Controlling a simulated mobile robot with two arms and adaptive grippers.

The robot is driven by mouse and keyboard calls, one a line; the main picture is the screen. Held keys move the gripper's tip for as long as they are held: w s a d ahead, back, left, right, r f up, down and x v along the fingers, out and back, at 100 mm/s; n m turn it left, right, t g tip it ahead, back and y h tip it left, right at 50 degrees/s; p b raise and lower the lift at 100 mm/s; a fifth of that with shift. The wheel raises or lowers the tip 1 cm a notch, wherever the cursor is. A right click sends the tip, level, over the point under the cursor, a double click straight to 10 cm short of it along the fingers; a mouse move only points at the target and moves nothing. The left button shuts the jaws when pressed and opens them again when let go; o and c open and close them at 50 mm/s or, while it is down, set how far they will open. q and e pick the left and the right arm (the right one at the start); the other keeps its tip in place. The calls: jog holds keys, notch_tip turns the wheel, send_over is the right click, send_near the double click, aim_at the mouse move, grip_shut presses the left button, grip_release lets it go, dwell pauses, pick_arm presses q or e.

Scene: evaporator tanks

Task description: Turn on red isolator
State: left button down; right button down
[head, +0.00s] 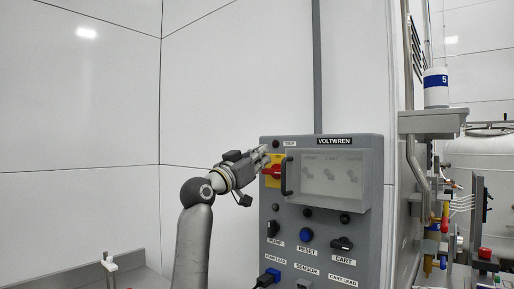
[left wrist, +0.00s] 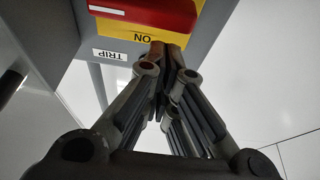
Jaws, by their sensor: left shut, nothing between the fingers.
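The red isolator handle (head: 271,172) sits on a yellow plate (head: 276,159) at the upper left of the grey VOLTWREN panel (head: 328,222). In the left wrist view the red handle (left wrist: 145,14) lies across the yellow plate (left wrist: 140,36), which reads ON upside down. My left gripper (head: 264,152) is shut and empty at the plate's upper left edge. In the left wrist view its fingertips (left wrist: 168,52) overlap the ON edge, just off the handle; I cannot tell if they touch. My right gripper is not in view.
A TRIP label (left wrist: 110,55) is beside the fingers. A clear window with a black pull handle (head: 287,176) is right of the isolator. PUMP (head: 273,229) and CART (head: 342,244) knobs and a blue RESET button (head: 306,235) are below. Pipework stands at the right.

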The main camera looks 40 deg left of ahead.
pick_arm(q)
jog(key=shift+f, duration=0.65)
